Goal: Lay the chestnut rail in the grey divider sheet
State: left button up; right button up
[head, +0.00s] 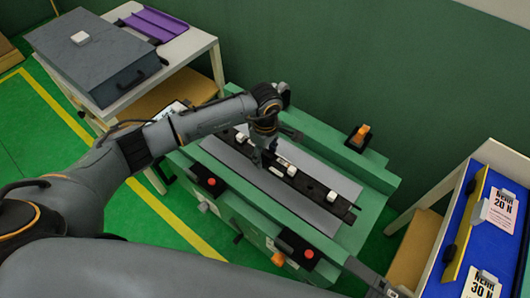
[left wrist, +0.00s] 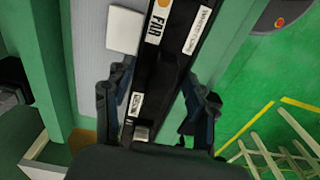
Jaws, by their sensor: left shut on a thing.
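My left gripper (head: 262,160) reaches down over the green bench and is shut on a long black bar (head: 312,189). In the left wrist view its fingers (left wrist: 158,112) stand on both sides of the black bar (left wrist: 165,65), which bears white labels. White blocks (head: 332,196) sit along the bar. The bar runs lengthwise over a flat grey sheet (head: 228,157); I cannot tell whether it touches the sheet. No chestnut-brown rail is clear in either view.
Red-button boxes (head: 211,182) and an orange switch (head: 361,133) sit around the bench. A grey case (head: 100,60) and purple tray (head: 150,22) are on the left table. A yellow strip (head: 466,226) lies on the blue right-hand surface (head: 503,245).

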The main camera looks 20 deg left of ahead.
pick_arm(q)
notch_tip(320, 180, down, 8)
jog(key=b, duration=0.6)
jog(key=shift+r, duration=0.1)
jog(key=shift+f+b, duration=0.75)
jog(key=shift+b, duration=0.2)
jog(key=shift+f+b, duration=0.3)
jog(key=shift+f, duration=0.05)
jog(key=o, duration=1.5)
